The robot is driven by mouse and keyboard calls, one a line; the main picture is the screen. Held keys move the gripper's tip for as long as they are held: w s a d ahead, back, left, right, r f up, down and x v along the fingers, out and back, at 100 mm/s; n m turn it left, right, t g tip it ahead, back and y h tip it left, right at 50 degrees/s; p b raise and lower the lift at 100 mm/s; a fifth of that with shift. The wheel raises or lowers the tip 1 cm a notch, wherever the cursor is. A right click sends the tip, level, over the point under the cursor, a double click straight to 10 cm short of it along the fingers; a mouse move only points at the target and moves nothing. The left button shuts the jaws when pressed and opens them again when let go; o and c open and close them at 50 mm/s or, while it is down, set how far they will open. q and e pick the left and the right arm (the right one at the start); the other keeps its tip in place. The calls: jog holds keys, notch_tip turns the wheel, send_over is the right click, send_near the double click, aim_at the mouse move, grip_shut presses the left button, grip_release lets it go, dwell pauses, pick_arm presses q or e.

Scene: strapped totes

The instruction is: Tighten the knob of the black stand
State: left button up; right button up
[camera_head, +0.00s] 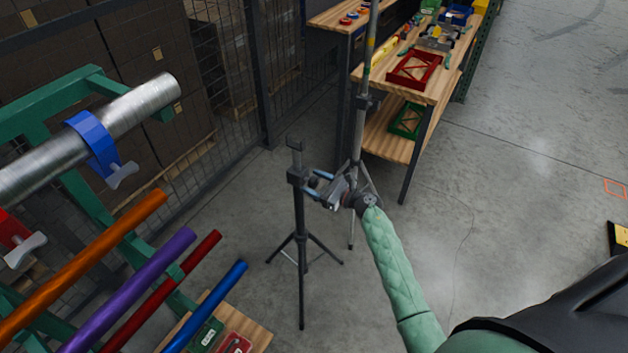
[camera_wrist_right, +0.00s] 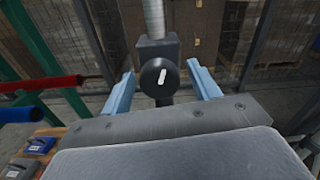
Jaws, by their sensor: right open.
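The black stand (camera_head: 300,240) stands upright on the floor on tripod legs, in the middle of the head view. Its black knob (camera_wrist_right: 158,76), with a white mark on its face, sits on the collar block (camera_wrist_right: 157,49) below a grey pole in the right wrist view. My right gripper (camera_head: 318,184) reaches the stand from the right in the head view. It is open, with one light blue finger on each side of the knob in the right wrist view (camera_wrist_right: 163,90). A gap shows between each finger and the knob. My left gripper is not in view.
A grey stand (camera_head: 360,130) with a tall pole is just behind my right gripper. A green rack (camera_head: 85,205) with coloured tubes stands at left. A wooden workbench (camera_head: 440,90) with parts is at the back. Open floor (camera_head: 520,190) lies at right.

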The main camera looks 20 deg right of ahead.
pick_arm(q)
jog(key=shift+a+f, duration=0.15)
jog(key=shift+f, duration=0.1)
pick_arm(e)
jog(key=shift+w+a, duration=0.15)
jog(key=shift+w, duration=0.05)
jog(key=shift+c, duration=0.2)
jog(key=c, duration=0.9)
jog(key=shift+c, duration=0.2)
